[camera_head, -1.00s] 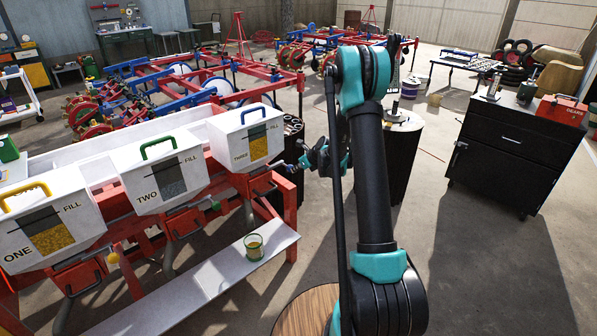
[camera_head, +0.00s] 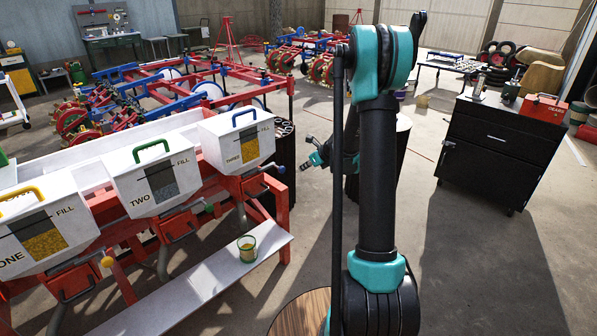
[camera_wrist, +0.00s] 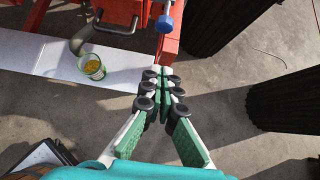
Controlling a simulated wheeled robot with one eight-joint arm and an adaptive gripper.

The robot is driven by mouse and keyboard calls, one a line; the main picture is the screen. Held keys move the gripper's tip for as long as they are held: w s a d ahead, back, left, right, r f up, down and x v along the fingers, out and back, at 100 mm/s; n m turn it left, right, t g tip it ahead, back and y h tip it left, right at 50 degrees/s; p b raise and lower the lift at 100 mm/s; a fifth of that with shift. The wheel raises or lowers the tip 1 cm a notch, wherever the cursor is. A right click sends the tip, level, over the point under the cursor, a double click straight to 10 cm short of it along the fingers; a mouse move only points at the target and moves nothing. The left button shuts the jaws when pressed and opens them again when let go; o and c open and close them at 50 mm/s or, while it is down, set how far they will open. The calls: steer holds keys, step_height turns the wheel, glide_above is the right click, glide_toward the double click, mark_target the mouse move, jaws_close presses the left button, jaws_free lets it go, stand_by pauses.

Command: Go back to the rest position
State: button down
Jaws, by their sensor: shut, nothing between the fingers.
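My gripper (camera_head: 306,164) hangs in the air to the right of hopper THREE in the head view, apart from the planter. In the wrist view my gripper (camera_wrist: 165,82) points down with its fingers together and empty. Below it are the right end of the white shelf (camera_wrist: 50,62) and the grey floor. My raised arm fills the middle of the head view and hides part of what lies behind it.
A red planter frame carries white hoppers ONE (camera_head: 40,240), TWO (camera_head: 150,180) and THREE (camera_head: 236,140). A glass with yellow grain (camera_head: 247,248) stands on the shelf (camera_head: 200,290). A black cabinet (camera_head: 500,150) stands at right. Open floor (camera_head: 480,260) lies before it.

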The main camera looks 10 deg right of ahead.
steer(key=s+a+r+n+g+h, duration=0.1)
steer(key=s+r+n, duration=0.2)
steer(key=s+n, duration=0.5)
steer(key=s+a+r+n+g+h, duration=0.15)
steer(key=s+n, duration=0.35)
steer(key=s, duration=0.6)
steer(key=s+d+f+n+h, duration=0.1)
steer(key=s+n, duration=0.7)
steer(key=s, duration=0.2)
steer(key=s+d+f+n+h, duration=0.1)
steer(key=s+d+n, duration=0.1)
steer(key=s+n, duration=0.5)
steer(key=s, duration=0.4)
steer(key=shift+d+n+h, duration=0.3)
steer(key=shift+n+h, duration=0.05)
steer(key=shift+n, duration=0.05)
steer(key=shift+g, duration=0.25)
